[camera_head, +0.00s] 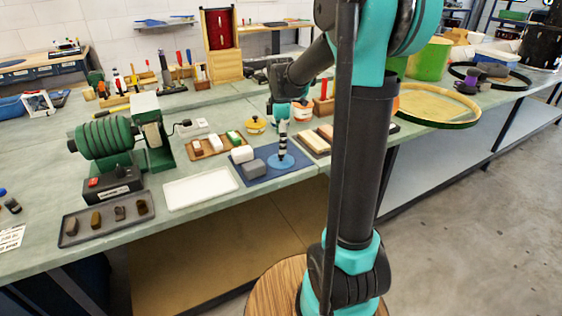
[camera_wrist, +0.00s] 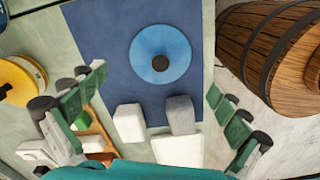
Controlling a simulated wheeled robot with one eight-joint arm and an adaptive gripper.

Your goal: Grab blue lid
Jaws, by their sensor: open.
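The blue lid (camera_head: 280,162) is a round disc lying flat on a dark blue mat (camera_head: 262,174) near the bench's front edge. In the wrist view the lid (camera_wrist: 146,45) shows whole, with a dark round knob (camera_wrist: 160,63) at its middle. My gripper (camera_head: 283,146) is over the lid in the head view and hides part of it. In the wrist view my gripper (camera_wrist: 150,104) has its fingers spread wide at left and right, with nothing between them held. The lid appears above the fingers in that picture; the exact height gap cannot be told.
A white block (camera_head: 242,153) and a grey block (camera_head: 253,168) stand on the mat beside the lid. A yellow lid (camera_head: 255,124) lies behind. A white tray (camera_head: 201,188) is to the left. A wooden barrel (camera_wrist: 275,45) stands off the bench edge.

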